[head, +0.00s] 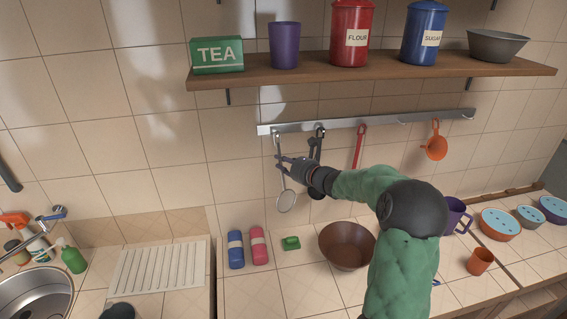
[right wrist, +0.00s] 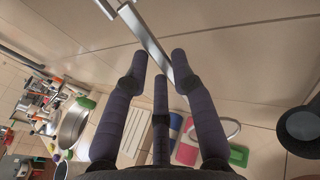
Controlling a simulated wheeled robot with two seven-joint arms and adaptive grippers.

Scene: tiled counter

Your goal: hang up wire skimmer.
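The wire skimmer (head: 286,201) is a round, pale mesh disc on a thin metal handle. It hangs down near the left end of the metal wall rail (head: 385,123), with its handle top at the rail. I cannot tell for sure whether it sits on a hook. My right gripper (head: 281,163) is beside the handle, below the rail, with its fingers spread. In the right wrist view the fingers of my right gripper (right wrist: 157,80) stand apart, and the skimmer's handle (right wrist: 150,42) runs behind them. My left gripper is not in view.
A black ladle (head: 316,146), a red utensil (head: 359,146) and an orange strainer (head: 435,146) hang to the right. A wooden shelf (head: 370,75) with canisters is above. Below are a brown bowl (head: 347,246), blue and pink bottles, and a white drainer (head: 158,267).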

